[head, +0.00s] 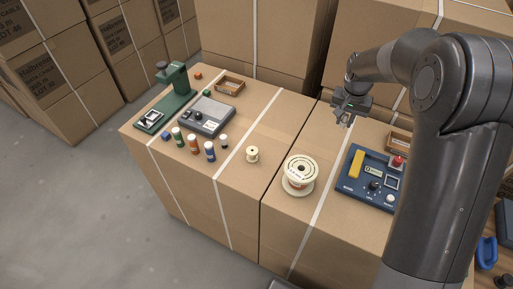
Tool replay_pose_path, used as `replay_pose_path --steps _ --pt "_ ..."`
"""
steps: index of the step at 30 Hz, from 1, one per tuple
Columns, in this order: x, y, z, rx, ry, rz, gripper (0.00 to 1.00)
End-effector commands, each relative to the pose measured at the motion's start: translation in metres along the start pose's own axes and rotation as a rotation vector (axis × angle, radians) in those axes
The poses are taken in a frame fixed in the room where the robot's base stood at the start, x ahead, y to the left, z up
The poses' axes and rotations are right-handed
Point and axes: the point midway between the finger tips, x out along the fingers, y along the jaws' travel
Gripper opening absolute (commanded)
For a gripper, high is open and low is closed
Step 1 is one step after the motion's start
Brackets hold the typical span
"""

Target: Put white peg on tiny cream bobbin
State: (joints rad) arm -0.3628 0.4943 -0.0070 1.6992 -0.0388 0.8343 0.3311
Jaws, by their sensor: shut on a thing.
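The tiny cream bobbin (252,154) stands upright on the cardboard box top, near the middle of the front part. My gripper (344,123) is above the right part of the box tops, to the right of the bobbin and well apart from it. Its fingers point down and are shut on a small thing. That thing is too small and too hidden by the fingers to make out. I cannot pick out the white peg for certain anywhere in the head view.
A larger cream spool (299,187) stands between the bobbin and a blue control panel (353,190). Several small bottles (194,146), a grey device (207,116), a green stand (177,85) and a wooden tray (230,84) are at left. Bare cardboard surrounds the bobbin.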

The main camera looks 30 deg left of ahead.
Motion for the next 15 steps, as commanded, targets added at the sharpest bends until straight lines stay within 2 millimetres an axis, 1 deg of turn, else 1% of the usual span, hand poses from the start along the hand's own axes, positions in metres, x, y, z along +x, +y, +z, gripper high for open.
replay_pose_path --steps 1,3,6,10,12,15 --pt "-0.008 -0.026 0.016 -0.068 0.001 -0.010 0.01" --pt "-0.016 -0.053 0.037 -0.154 0.001 -0.020 0.01" --pt "-0.027 -0.087 0.066 -0.270 0.001 -0.033 0.01" --pt "-0.037 -0.118 0.098 -0.386 0.001 -0.046 0.01" --pt "-0.041 -0.128 0.110 -0.428 0.002 -0.051 0.01" --pt "-0.043 -0.137 0.121 -0.464 0.001 -0.054 0.01"
